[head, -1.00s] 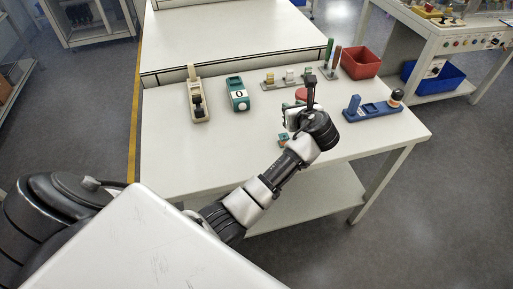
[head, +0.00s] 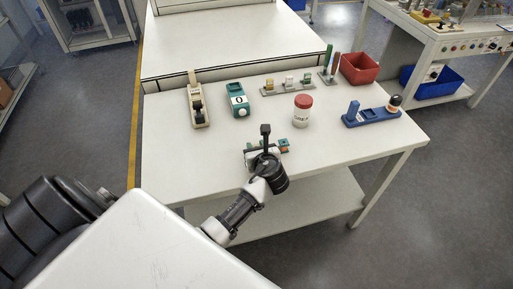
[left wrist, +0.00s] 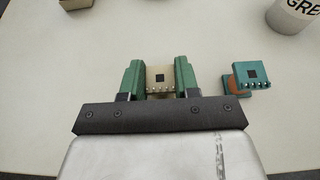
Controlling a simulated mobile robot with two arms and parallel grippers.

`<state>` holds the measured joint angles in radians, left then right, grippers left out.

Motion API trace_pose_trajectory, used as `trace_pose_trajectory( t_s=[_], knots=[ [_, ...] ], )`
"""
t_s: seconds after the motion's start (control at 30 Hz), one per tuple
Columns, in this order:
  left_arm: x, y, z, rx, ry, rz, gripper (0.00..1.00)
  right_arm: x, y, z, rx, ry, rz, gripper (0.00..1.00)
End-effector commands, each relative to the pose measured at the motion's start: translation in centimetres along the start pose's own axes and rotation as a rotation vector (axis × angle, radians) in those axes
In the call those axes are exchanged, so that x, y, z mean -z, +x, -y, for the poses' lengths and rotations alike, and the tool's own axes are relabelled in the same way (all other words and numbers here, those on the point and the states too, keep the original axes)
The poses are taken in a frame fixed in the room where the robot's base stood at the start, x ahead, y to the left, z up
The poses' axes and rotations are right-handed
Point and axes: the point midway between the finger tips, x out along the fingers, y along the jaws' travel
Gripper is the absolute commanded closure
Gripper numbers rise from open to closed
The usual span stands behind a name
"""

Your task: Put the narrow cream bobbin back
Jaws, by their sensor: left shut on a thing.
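The narrow cream bobbin (left wrist: 160,76), a small block with a dark square hole and a row of pale pins, sits between the green fingers of my left gripper (left wrist: 160,84) in the left wrist view. The gripper is shut on it. Whether the bobbin touches the table is hard to tell. In the head view my left gripper (head: 253,149) is low at the table's front, with the bobbin mostly hidden. A teal bobbin (left wrist: 257,72) with an orange-brown middle stands just right of the gripper; it also shows in the head view (head: 284,146). My right gripper is not in view.
A red-lidded white jar (head: 302,112) stands behind right. A grey strip (head: 270,92) with several small blocks, a teal device (head: 237,100), a tan device (head: 198,105), a blue holder (head: 372,117) and a red bin (head: 360,67) line the back. The table's (head: 185,165) front left is clear.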

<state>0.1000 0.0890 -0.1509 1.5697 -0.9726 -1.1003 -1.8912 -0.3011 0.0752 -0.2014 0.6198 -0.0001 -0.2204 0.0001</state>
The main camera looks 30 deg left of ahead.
Motion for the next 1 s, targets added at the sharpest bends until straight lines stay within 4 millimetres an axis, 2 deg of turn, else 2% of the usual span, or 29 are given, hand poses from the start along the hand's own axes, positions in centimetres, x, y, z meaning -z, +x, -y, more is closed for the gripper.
trace_pose_trajectory(
  t_s=[0.3,0.33,0.47,0.8,0.87,1.0],
  knots=[
    [0.2,0.1,0.0,0.000,0.000,0.000,0.91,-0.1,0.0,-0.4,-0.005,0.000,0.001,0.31],
    [0.2,0.1,0.0,0.000,-0.001,0.000,0.64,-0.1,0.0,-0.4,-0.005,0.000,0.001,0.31],
    [0.2,0.1,0.0,0.000,-0.001,0.000,0.44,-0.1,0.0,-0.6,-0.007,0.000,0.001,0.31],
    [-0.1,-0.1,0.0,0.001,-0.001,0.000,0.44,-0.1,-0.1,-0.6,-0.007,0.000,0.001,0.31],
    [0.0,-0.7,0.1,0.002,0.000,-0.001,0.44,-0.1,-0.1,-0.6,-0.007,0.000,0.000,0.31],
    [0.0,-3.1,0.0,0.003,-0.002,-0.002,0.44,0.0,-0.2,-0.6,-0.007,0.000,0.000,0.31]
  ],
)
